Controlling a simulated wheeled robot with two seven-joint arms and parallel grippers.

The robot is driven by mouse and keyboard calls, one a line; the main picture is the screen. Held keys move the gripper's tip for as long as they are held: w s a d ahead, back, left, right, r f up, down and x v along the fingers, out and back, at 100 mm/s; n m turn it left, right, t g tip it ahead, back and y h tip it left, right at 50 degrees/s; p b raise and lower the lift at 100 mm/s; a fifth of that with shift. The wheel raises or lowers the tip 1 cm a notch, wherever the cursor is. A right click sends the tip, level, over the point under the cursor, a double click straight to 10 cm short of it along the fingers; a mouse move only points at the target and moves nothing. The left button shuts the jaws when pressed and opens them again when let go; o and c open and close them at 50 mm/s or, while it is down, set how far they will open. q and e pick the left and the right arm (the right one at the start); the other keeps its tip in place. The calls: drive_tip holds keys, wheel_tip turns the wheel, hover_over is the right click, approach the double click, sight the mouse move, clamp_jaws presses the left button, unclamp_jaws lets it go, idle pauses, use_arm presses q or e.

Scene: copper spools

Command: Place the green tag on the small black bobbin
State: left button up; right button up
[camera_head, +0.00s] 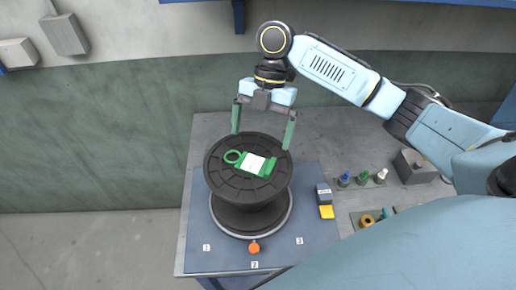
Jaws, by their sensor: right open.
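The green tag (263,164), with a white label and a ring at its left end, lies on the top flange of the black bobbin (228,181). The bobbin stands upright on a blue mat. My right gripper (262,142) is above the far part of the bobbin, pointing down. Its two green fingers are wide apart, one at each side of the flange's far edge, with nothing between them. The tag lies just in front of the fingers and looks free of them. My left gripper is not in view.
The blue mat (205,222) carries numbers along its front. An orange knob (254,247) sits at the bobbin's foot. A grey block (323,194) and a yellow piece (326,212) lie at right. Small coloured items and a grey box (414,167) stand further right on the table.

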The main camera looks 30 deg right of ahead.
drive_tip(key=v, duration=0.6)
drive_tip(key=shift+f, duration=0.1)
idle(0.3)
